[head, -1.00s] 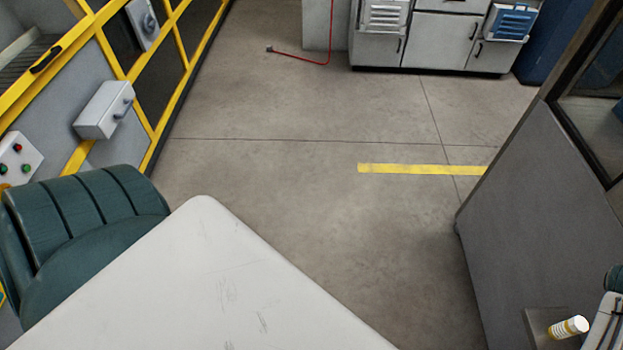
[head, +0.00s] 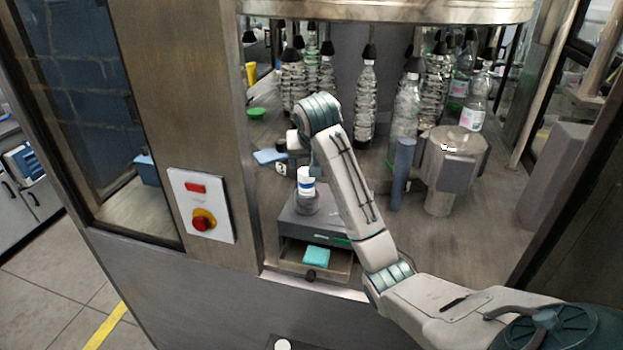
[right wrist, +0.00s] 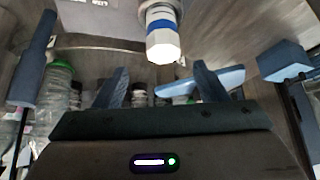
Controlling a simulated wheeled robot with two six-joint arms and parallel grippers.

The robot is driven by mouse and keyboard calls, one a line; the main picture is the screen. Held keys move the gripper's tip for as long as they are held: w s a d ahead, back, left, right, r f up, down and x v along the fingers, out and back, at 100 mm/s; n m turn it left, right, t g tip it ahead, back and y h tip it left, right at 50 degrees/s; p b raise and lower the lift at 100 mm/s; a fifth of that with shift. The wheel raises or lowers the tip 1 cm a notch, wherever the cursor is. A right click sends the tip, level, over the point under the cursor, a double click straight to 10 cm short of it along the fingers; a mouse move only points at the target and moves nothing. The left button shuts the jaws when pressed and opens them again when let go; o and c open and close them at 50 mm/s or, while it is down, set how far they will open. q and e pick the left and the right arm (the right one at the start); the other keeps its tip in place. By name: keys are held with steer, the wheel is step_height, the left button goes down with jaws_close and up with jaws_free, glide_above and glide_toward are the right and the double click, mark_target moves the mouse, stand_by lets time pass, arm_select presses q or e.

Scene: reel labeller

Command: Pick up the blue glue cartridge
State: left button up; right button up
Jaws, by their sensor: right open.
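My right gripper (head: 305,150) is just above the cartridge in the head view, partly hidden by my own arm. In the right wrist view its fingers (right wrist: 160,80) are spread and empty, with the cartridge beyond the gap between them. My left gripper is not in view.
The grey box (head: 338,228) has an open drawer with a teal pad (head: 316,256). A blue post (head: 401,174) and metal cylinder (head: 447,185) stand right of my arm. Several bottles hang behind. A light-blue flat piece (head: 269,156) lies left. A cabinet post with a red button (head: 202,220) borders the opening.

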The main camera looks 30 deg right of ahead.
mark_target(307, 173)
steer(key=b+x, duration=0.1)
steer(key=x, duration=0.1)
steer(key=b+x, duration=0.2)
steer(key=shift+w+a+f, duration=0.1)
steer(key=shift+a+f, duration=0.05)
steer(key=shift+f, duration=0.3)
steer(key=shift+p, duration=0.3)
steer(key=p+x, duration=0.3)
steer(key=x, duration=0.1)
steer(key=shift+a+f, duration=0.1)
steer(key=shift+a, duration=0.1)
steer(key=shift+w+d+f, duration=0.15)
steer(key=shift+d+f, duration=0.05)
steer(key=shift+f, duration=0.25)
steer(key=shift+a+r, duration=0.15)
steer(key=c, duration=1.2)
